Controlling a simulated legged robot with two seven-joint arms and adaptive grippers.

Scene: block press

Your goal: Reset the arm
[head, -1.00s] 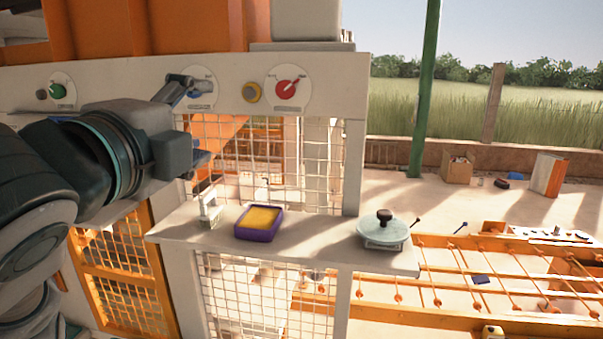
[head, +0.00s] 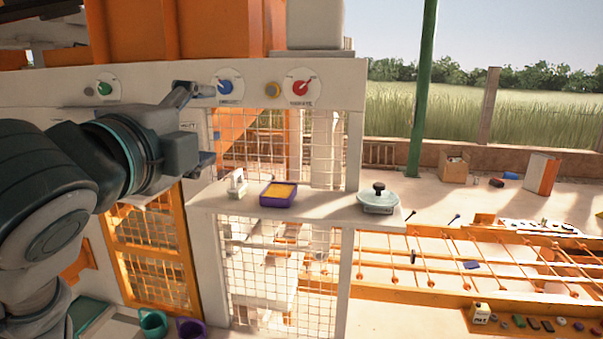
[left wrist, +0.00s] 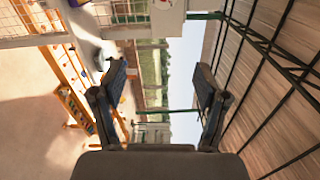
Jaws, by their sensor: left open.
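My left gripper (head: 210,124) is open and empty in the head view, in front of the pale control panel. Its upper finger reaches close to the left of the blue dial (head: 230,87) in the picture; I cannot tell whether it touches. In the left wrist view, the two fingers of my left gripper (left wrist: 160,78) stand wide apart with nothing between them. The green dial (head: 104,88) is at the left above my arm. My right gripper is not in view.
A pale shelf (head: 330,208) below the panel holds a white handled object (head: 237,184), a purple tray with yellow filling (head: 278,194) and a round lidded dish (head: 378,199). Wire mesh (head: 265,250) lies behind. An orange frame (head: 470,265) is at the right.

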